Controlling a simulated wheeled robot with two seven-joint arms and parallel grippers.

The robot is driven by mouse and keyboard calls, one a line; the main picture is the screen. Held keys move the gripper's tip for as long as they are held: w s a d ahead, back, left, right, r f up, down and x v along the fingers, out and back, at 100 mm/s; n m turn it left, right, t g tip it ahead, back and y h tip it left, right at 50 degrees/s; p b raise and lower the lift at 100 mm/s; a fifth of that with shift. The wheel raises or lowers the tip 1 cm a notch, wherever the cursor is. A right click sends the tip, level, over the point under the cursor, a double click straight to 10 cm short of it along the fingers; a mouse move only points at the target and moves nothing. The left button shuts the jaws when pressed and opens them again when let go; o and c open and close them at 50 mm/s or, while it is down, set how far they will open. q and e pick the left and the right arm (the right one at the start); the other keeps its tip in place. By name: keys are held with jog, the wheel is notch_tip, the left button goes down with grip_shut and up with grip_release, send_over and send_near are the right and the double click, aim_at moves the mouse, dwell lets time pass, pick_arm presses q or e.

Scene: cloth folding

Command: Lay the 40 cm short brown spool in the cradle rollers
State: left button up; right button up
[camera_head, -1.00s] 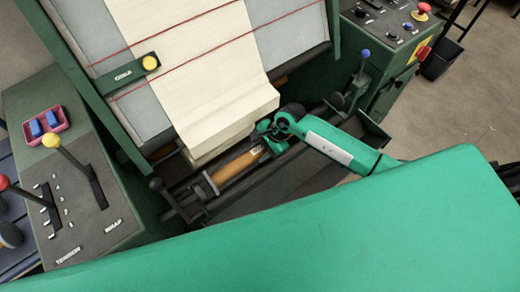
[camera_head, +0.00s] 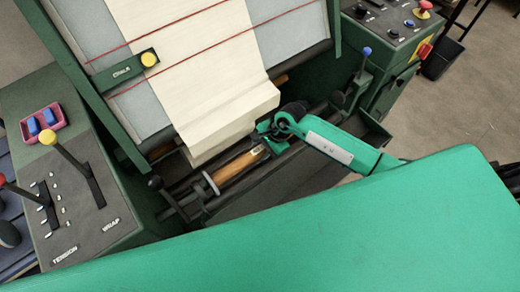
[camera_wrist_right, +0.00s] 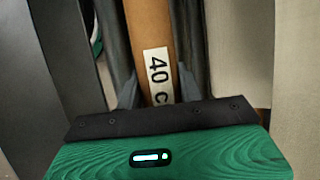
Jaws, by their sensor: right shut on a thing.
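The short brown spool (camera_head: 238,166) lies lengthwise along the dark cradle rollers (camera_head: 197,198), below the hanging cream cloth. A pale ring shows around its lower-left end. My right gripper (camera_head: 268,140) is at its upper-right end. In the right wrist view, the spool (camera_wrist_right: 150,25) runs away from the gripper, with a white label reading "40 c" near the jaws. The dark fingertips (camera_wrist_right: 158,92) sit on both sides of it, shut on it. Whether the spool fully rests on the rollers cannot be told. My left gripper is out of view.
The cream cloth (camera_head: 205,75) hangs down close above the spool. A lever console (camera_head: 75,190) stands at left, and a button console (camera_head: 395,30) at upper right. A green machine frame encloses the cradle, leaving little room around it.

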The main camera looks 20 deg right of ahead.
jog(key=o, duration=1.2)
jog(key=shift+f, duration=0.15)
jog(key=shift+s+f, duration=0.15)
jog(key=shift+s, duration=0.1)
jog(key=shift+w+d+r, duration=0.1)
jog(key=shift+d+r, duration=0.2)
jog(key=shift+r, duration=0.15)
jog(key=w+b+v, duration=0.1)
jog(key=b+v, duration=0.2)
jog(key=v, duration=1)
jog(key=shift+s+a+r, duration=0.2)
jog(key=shift+a+r, duration=0.05)
jog(key=shift+r, duration=0.15)
